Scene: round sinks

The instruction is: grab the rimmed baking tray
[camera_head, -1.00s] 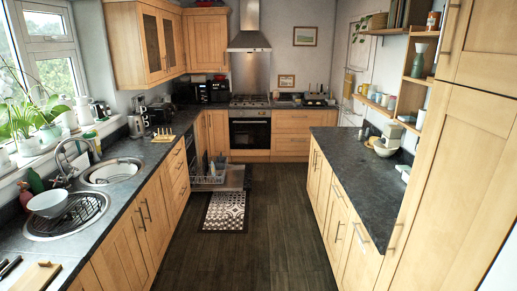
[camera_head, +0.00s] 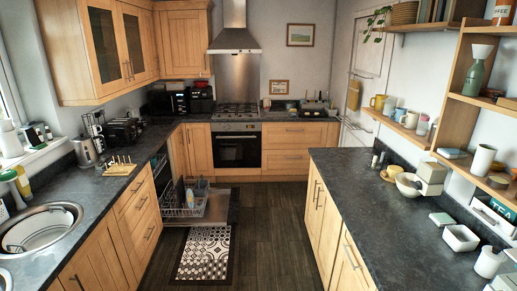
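I cannot make out a rimmed baking tray for certain in the head view. A low dark item (camera_head: 314,108) with small things about it sits on the back counter, right of the hob; it is too small to identify. The open dishwasher (camera_head: 190,203) at the left shows a grey rack with a few dishes, and no tray is clear in it. Neither of my grippers nor my arms shows in the head view.
Dark floor (camera_head: 270,230) runs clear between the counters, with a patterned mat (camera_head: 205,254) left of centre. The dishwasher door (camera_head: 217,208) is down into the aisle. The right counter (camera_head: 385,225) is mostly bare, with bowls and white containers along the wall.

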